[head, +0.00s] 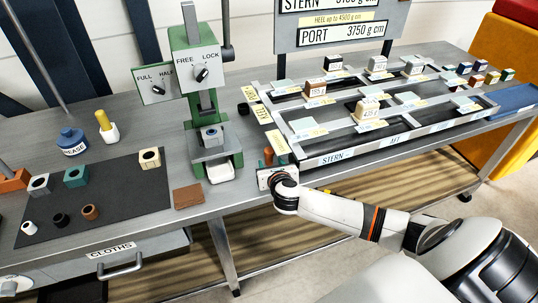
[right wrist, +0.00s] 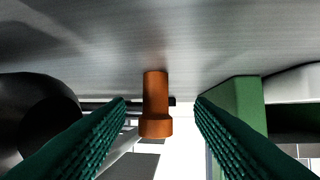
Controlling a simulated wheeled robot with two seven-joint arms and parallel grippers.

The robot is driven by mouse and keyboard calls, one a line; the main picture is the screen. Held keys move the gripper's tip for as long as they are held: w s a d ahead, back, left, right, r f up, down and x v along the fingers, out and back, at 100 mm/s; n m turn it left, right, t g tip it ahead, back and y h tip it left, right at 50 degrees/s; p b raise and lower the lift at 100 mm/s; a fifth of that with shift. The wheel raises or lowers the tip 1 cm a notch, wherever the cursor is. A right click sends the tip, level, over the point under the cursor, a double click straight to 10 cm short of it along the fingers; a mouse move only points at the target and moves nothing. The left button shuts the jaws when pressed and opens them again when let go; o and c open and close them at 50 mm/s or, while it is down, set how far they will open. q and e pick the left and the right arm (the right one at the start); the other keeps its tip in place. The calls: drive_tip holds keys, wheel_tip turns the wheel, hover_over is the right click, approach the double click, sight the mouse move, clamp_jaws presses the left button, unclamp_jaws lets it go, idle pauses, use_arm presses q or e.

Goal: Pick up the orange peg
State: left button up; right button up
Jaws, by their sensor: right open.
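The orange peg (head: 268,156) stands upright on the grey bench, just right of the green press, and its lower part is hidden in the head view by my right gripper (head: 271,168). In the right wrist view, which is upside down, the peg (right wrist: 155,100) shows a narrow shaft at the bench and a wider head. My right gripper is open, with its two green ridged fingers on either side of the peg and visible gaps to both. The peg looks a little nearer the left finger in that view. My left gripper is not in view.
The green press (head: 196,100) with its FREE/LOCK dial stands close left of the peg. A slotted metal rack (head: 340,160) with blocks and labels is to the right. A dark mat (head: 118,190) holding several collars lies at the left. A brown pad (head: 187,196) lies near the front edge.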

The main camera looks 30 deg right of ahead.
sight(270, 159)
drive_tip(key=x, duration=0.3)
drive_tip(key=shift+w+d+f, duration=0.15)
drive_tip(key=shift+w+d, duration=0.1)
drive_tip(key=shift+d, duration=0.1)
clamp_jaws()
wheel_tip(270, 159, up, 10)
drive_tip(key=s+a+r+n+y, duration=0.2)
drive_tip(key=s+a+r, duration=0.1)
drive_tip(key=s+a, duration=0.4)
drive_tip(key=s+a+r+n+t+y, duration=0.1)
drive_tip(key=s+a+r+n+y, duration=0.1)
drive_tip(key=s+a+r, duration=0.2)
drive_tip(key=s+a, duration=0.3)
drive_tip(key=a, duration=0.3)
drive_tip(key=shift+a+y+b, duration=0.25)
drive_tip(key=shift+y+b, duration=0.1)
drive_tip(key=shift+y, duration=0.05)
